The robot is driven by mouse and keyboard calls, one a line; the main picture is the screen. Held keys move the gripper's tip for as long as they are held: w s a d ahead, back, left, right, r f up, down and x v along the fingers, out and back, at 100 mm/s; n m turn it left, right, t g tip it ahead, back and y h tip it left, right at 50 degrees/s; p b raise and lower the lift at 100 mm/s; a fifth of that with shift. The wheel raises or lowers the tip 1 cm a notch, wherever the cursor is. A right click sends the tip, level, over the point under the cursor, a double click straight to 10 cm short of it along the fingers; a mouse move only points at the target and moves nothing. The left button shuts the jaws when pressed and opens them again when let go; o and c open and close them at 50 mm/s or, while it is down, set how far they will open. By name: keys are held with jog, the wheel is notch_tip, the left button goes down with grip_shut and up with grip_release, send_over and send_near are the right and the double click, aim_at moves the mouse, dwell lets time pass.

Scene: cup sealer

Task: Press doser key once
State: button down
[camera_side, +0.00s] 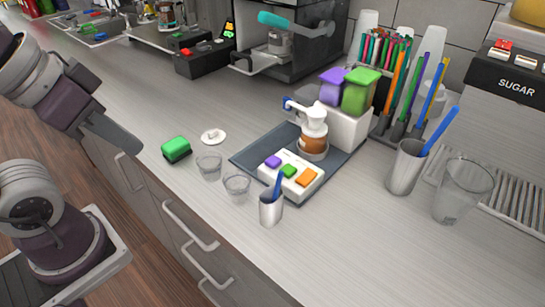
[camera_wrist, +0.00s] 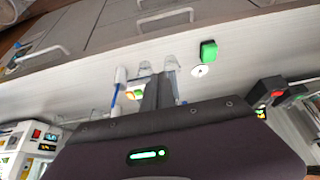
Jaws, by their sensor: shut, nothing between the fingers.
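The doser keypad (camera_side: 291,176) is a white block with a purple key (camera_side: 272,162), a green key (camera_side: 289,171) and an orange key (camera_side: 306,177) on top. It sits at the front of a dark tray (camera_side: 252,157). Behind it stand a white pump dispenser with an amber lower part (camera_side: 313,143) and a white unit with purple and green containers (camera_side: 357,92). My gripper (camera_side: 134,149) is shut and empty, well left of the keypad. In the wrist view my fingers (camera_wrist: 158,88) are together and partly hide the keypad (camera_wrist: 134,91).
A metal cup with a blue stick (camera_side: 270,209) stands close in front of the keypad. Two clear cups (camera_side: 236,186), a green-topped block (camera_side: 176,147) and a white lid (camera_side: 213,136) stand to its left. A tall metal cup (camera_side: 405,170) stands to its right.

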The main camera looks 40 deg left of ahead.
dwell(0.4)
jog(key=m+t+y, duration=0.2)
jog(key=m+t, duration=0.1)
jog(key=m, duration=2.2)
send_over(271, 162)
notch_tip(271, 162, down, 2)
jog(key=shift+f, duration=0.15)
jog(key=shift+f, duration=4.45)
jog(key=shift+f, duration=0.4)
